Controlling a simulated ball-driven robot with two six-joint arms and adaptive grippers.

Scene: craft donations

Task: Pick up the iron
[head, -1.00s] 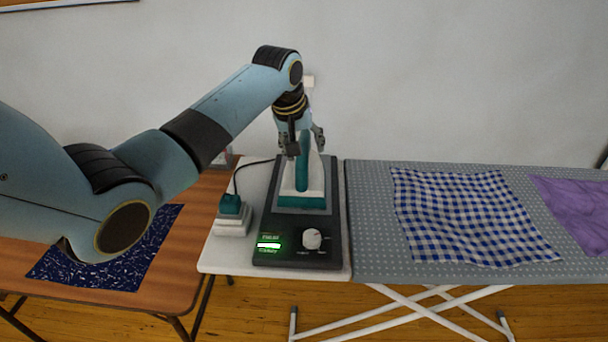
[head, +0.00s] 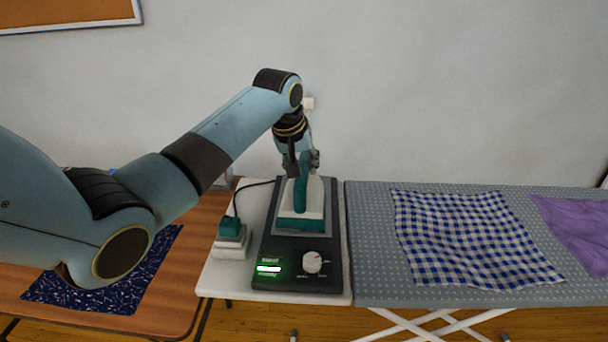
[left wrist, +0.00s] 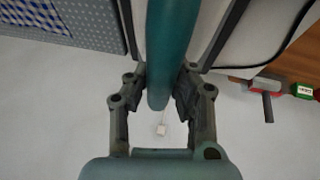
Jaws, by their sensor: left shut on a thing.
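The iron (head: 314,205), white with a teal handle and teal lower edge, is on a black station (head: 271,237) with a lit green display and a white dial. My left gripper (head: 302,168) comes down from above and is shut on the iron's handle. In the left wrist view the teal handle (left wrist: 168,50) runs between the two fingers (left wrist: 160,88), which press on it from both sides. From the head view I cannot tell whether the iron's base touches the station. My right gripper is not in view.
A small teal-and-white iron-like item (head: 231,236) stands left of the station on the white table (head: 218,278). A dark cord runs behind it. The grey dotted ironing board (head: 372,240) at right bears a blue checked cloth (head: 465,235) and a purple cloth (head: 580,228). A patterned navy cloth (head: 105,283) lies on the brown table at left.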

